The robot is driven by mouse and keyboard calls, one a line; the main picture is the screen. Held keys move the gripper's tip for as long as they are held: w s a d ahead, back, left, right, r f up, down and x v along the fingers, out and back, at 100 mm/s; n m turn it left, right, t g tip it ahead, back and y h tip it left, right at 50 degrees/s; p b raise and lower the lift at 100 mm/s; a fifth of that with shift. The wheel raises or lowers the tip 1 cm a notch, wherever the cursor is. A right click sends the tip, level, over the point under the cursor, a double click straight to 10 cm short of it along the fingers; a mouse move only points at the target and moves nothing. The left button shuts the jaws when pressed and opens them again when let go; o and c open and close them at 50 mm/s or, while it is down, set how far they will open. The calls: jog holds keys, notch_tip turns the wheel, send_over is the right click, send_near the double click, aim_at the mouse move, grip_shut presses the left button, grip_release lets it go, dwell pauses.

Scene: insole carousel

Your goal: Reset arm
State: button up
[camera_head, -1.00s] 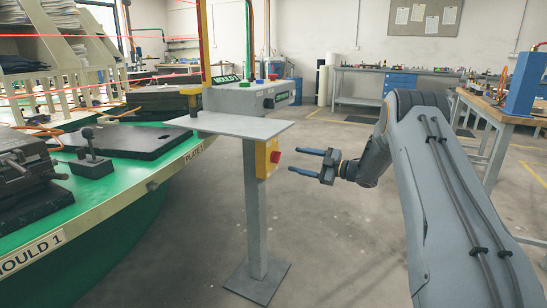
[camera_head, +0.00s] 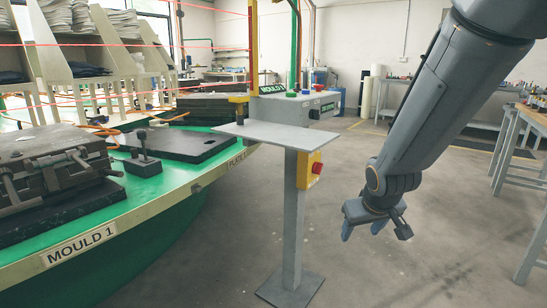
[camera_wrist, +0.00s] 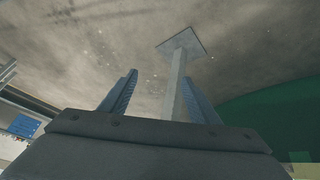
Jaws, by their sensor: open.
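My gripper (camera_head: 368,230) hangs at the lower end of my arm in the head view, to the right of the grey pedestal (camera_head: 291,225). It points downward over the bare floor. In the wrist view its two blue fingers (camera_wrist: 160,95) stand apart with nothing between them that they touch. The pedestal's post and square foot (camera_wrist: 181,46) show beyond the fingers there, apart from them.
The pedestal bears a flat grey top (camera_head: 275,135) and a yellow box with a red button (camera_head: 310,168). The green carousel (camera_head: 190,192) with a black mould (camera_head: 50,180) fills the left. Workbenches (camera_head: 505,150) stand at the right. The floor (camera_head: 420,265) around my gripper is clear.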

jog(key=s+a+f+m+g, duration=0.2)
jog(key=s+a+g, duration=0.15)
jog(key=s, duration=1.15)
jog(key=s+a+r+n+g+y+p, duration=0.1)
jog(key=s+a+r+n, duration=0.15)
jog(key=s+a, duration=0.35)
jog(key=s+a+r+n+g, duration=0.2)
jog(key=s+a+r, duration=0.2)
jog(key=s+a, duration=0.15)
jog(key=d+r+m+p, duration=0.4)
jog(key=d+r+p, duration=0.7)
jog(key=p, duration=1)
notch_tip(320, 180, up, 4)
jog(key=shift+d+r+p, duration=0.1)
jog(key=shift+d+p, duration=0.2)
jog(key=shift+p, duration=0.05)
jog(key=shift+t, duration=0.25)
